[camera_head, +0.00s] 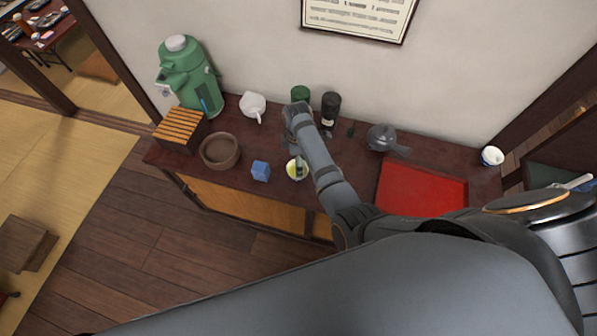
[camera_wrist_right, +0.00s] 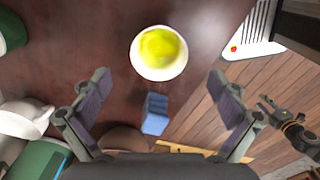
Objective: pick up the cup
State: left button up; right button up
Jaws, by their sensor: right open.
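A small white cup (camera_head: 291,173) with yellow-green liquid stands upright on the dark wooden cabinet top, near its front edge. The cup (camera_wrist_right: 159,75) also shows in the right wrist view, ahead of my right gripper (camera_wrist_right: 158,88) and between the lines of its two fingers. The right gripper is open and empty, with the fingers wide apart and not visibly touching the cup. In the head view my right arm reaches over the cabinet and partly covers the cup. A dark jointed part at the right of the wrist view looks like my left gripper (camera_wrist_right: 282,112); its jaw state is unclear.
A blue block (camera_head: 261,171) stands left of the cup, then a brown bowl (camera_head: 221,164). Behind are a white teapot (camera_head: 252,104), a green canister (camera_head: 300,93) and a dark canister (camera_head: 330,108). A grey teapot (camera_head: 381,137), red tray (camera_head: 421,190) and another cup (camera_head: 492,157) are rightward.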

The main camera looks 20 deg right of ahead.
jog(key=shift+f, duration=0.75)
notch_tip(320, 180, down, 5)
pick_arm(q)
jog(key=shift+w+r, duration=0.1)
jog(key=shift+r, duration=0.05)
pick_arm(e)
jog(key=c, duration=1.4)
pick_arm(q)
jog(key=shift+r+p, duration=0.15)
jog(key=shift+p, duration=0.15)
pick_arm(e)
jog(key=shift+r, duration=0.25)
